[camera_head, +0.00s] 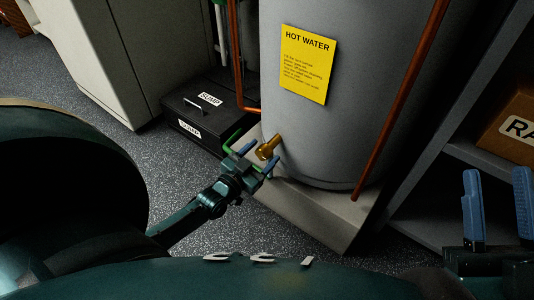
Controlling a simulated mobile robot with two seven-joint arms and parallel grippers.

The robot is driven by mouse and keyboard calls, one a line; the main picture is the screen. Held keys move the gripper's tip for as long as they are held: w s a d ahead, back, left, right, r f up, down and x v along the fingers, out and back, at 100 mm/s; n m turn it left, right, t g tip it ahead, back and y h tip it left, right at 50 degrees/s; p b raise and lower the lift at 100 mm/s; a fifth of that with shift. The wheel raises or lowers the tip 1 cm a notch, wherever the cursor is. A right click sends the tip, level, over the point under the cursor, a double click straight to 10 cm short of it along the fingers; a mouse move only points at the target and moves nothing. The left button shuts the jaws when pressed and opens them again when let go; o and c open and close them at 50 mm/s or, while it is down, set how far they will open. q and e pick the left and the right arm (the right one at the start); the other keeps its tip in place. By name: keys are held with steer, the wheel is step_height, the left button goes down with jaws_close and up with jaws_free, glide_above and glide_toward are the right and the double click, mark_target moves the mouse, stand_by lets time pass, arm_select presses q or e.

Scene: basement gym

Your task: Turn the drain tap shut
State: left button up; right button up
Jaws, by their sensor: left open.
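The brass drain tap (269,147) sticks out low on the side of the grey hot water tank (330,130). My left gripper (264,152) is open, with its two blue fingers apart and pointing at the tap. In the picture one finger is to the left of the tap's outer end and the other is below it; I cannot tell whether either touches. My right gripper (497,175) is at the lower right edge of the view, open and empty, well away from the tap.
The tank stands on a pale plinth (310,215). Copper pipes (405,95) run beside it. A black box labelled SUMP (210,120) is behind left, with something green (231,142) near it. A shelf (490,160) holds a cardboard box (508,125). Speckled floor is clear at left.

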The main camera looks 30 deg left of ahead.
arm_select(q)
steer(key=shift+w+d+b, duration=0.15)
steer(key=shift+w+b, duration=0.2)
steer(key=shift+w, duration=1)
arm_select(e)
steer(key=shift+s+d+r+n+y, duration=0.1)
steer(key=shift+s+r+n+y, duration=0.05)
steer(key=shift+r+n+y, duration=0.7)
arm_select(q)
steer(key=shift+c, duration=0.2)
arm_select(e)
steer(key=shift+f, duration=0.1)
arm_select(q)
steer(key=c, duration=0.9)
